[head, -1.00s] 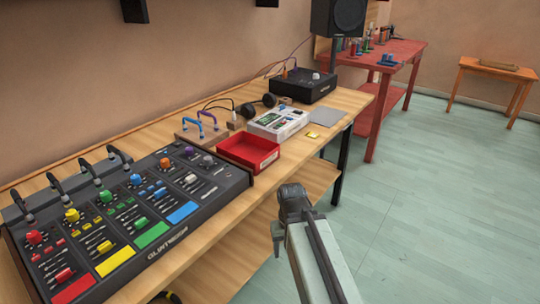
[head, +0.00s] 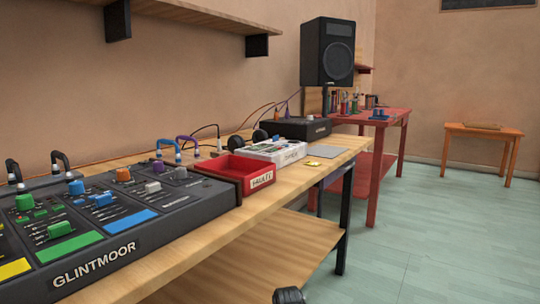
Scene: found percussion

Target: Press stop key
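No key that I can read as a stop key shows in the head view. A white device (head: 278,150) with controls on its top lies on the wooden bench behind a red tray. A large dark mixer marked GLINTMOOR (head: 160,230) fills the near left of the bench, with coloured knobs and wide coloured pads. Only a dark joint of my arm shows at the bottom edge, in front of the bench. My gripper's fingers are outside the picture.
The red tray (head: 250,183) stands between mixer and white device. A yellow item (head: 313,164) and grey pad (head: 325,151) lie near the bench edge. A black box (head: 297,129), speaker (head: 327,52) and red table (head: 395,123) stand beyond.

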